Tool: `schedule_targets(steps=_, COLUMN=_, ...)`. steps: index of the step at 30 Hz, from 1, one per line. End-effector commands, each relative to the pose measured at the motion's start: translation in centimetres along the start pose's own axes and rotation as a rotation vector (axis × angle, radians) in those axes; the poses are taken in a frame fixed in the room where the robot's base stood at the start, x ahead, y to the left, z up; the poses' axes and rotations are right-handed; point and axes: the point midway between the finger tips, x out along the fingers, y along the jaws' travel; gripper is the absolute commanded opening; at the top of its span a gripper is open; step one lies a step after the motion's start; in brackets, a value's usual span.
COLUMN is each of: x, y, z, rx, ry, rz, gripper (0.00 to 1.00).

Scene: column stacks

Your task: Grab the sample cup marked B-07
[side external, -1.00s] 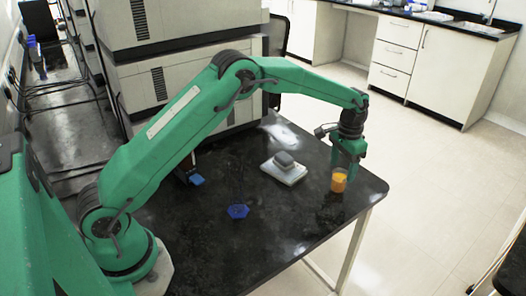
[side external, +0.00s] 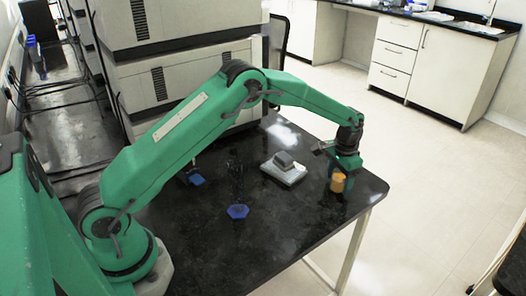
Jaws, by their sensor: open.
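A small orange cup (side external: 338,183) stands on the black table near its right corner. No marking can be read on it at this size, so I cannot tell whether it is B-07. My gripper (side external: 346,166) is low, right at the top of the cup and slightly to its right in the picture. It is open. Its fingertips are small and partly hidden, so I cannot tell whether they touch the cup or how they sit around it.
The black table (side external: 275,235) ends close to the right of the cup. A white device with a grey top (side external: 284,168) stands left of the cup. A blue hexagonal piece (side external: 237,212) and a small blue item (side external: 196,180) lie farther left. The front of the table is clear.

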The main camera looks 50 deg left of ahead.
Motion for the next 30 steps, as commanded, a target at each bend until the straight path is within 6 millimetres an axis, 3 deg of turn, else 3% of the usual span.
schedule_targets(steps=8, x=-0.04, y=0.00, z=0.00, rx=0.000, ry=0.000, rz=0.000, gripper=0.66)
schedule_targets(steps=16, x=-0.05, y=0.00, z=0.00, rx=0.000, ry=0.000, rz=0.000, gripper=0.17)
schedule_targets(steps=30, x=-0.84, y=0.00, z=-0.05, rx=0.000, ry=0.002, rz=0.000, gripper=0.17)
